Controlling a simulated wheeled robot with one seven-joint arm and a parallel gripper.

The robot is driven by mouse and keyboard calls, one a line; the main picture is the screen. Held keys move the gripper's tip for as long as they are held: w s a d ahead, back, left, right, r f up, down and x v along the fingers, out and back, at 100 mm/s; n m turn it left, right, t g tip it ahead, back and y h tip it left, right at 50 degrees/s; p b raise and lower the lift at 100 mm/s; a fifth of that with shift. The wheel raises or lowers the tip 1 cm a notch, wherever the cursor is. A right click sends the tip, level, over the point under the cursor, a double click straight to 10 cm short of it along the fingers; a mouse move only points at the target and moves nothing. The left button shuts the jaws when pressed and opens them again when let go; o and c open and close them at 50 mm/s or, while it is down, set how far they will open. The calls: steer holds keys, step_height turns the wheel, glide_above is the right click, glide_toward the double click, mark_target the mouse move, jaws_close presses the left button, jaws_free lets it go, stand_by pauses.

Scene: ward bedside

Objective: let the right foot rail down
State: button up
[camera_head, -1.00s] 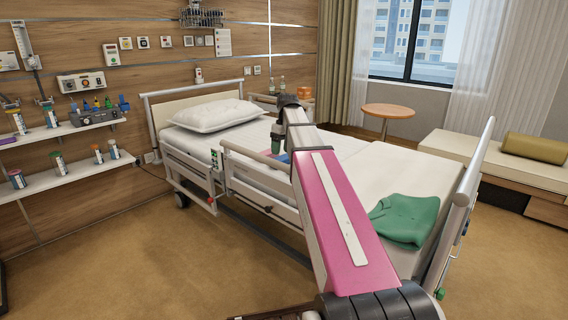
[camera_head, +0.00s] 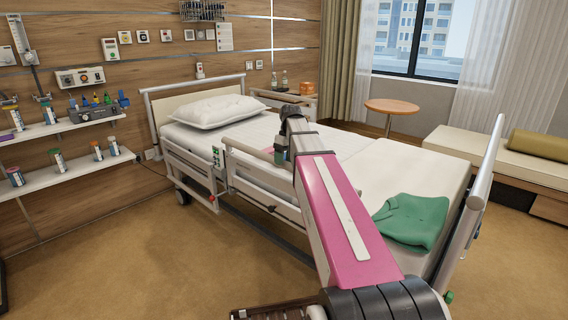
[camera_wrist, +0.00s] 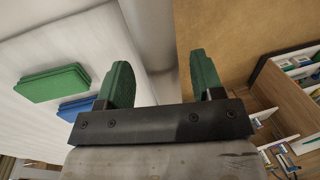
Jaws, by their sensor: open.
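The right foot rail (camera_head: 262,190) is the pale rail on the near side of the bed, and it stands raised. My arm hides its foot end. My gripper (camera_wrist: 163,78) is open, with two green fingers, above the bed's near edge. In the wrist view a pale rounded bar (camera_wrist: 150,30), which looks like this rail's top, runs between and beyond the fingers. I cannot tell whether it is within their reach. Nothing is held. In the head view my arm end (camera_head: 281,155) is over the rail, with the fingers partly hidden.
A separate head rail (camera_head: 186,160) with a control panel stands beside it. A green cloth (camera_head: 414,220) lies on the mattress, near the footboard (camera_head: 484,172). Wall shelves (camera_head: 70,167) stand left; the floor between is clear.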

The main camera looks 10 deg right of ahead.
steer(key=shift+s+a+f, duration=0.1)
steer(key=shift+a+f, duration=0.05)
steer(key=shift+f, duration=0.7)
